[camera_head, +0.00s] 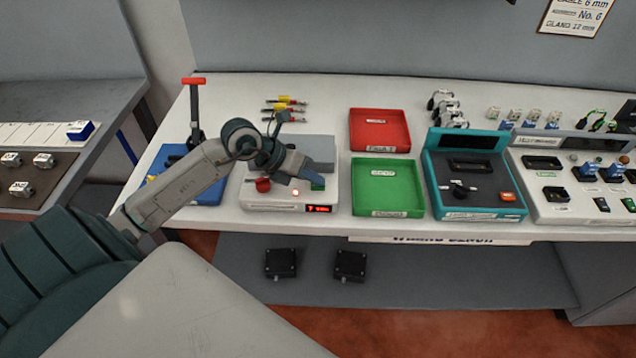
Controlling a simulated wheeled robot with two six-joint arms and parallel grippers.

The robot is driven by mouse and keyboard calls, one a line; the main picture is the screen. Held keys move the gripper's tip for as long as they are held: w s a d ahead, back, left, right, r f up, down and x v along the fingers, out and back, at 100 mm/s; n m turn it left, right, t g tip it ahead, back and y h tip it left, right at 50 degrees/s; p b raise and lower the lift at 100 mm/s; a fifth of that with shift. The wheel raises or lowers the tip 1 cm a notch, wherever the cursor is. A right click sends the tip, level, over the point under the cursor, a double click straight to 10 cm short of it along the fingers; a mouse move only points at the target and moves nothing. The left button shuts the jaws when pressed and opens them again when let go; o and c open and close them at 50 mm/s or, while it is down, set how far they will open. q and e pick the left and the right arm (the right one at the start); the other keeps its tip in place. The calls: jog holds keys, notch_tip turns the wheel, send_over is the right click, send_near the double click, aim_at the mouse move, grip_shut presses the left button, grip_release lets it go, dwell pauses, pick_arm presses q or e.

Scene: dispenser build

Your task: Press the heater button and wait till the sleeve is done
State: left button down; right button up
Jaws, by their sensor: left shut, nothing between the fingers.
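The heater (262,206) is a white box on the bench, left of the green tray. Its front has a lit lamp (295,193) and a red digital display (318,209), too small to read surely. A red knob (263,185) sits on its left part. A green button (318,185) shows at its right, partly covered by my left gripper. My left gripper (300,178) is shut and empty, low over the heater at the green button. I cannot tell whether it touches the button. The sleeve cannot be made out; the arm covers part of the heater. My right gripper is not in view.
A blue fixture with a red-handled lever (195,110) stands left of the heater. A red tray (380,144) and green tray (387,211) lie to the right, then a teal device (478,212) and a white test panel (560,212). Colored connectors (285,105) lie behind.

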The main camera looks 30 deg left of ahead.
aim_at(313, 186)
pick_arm(q)
jog(key=shift+r+p, duration=0.45)
jog(key=shift+r, duration=0.35)
jog(key=shift+r+p, duration=1.5)
jog(key=shift+r, duration=1)
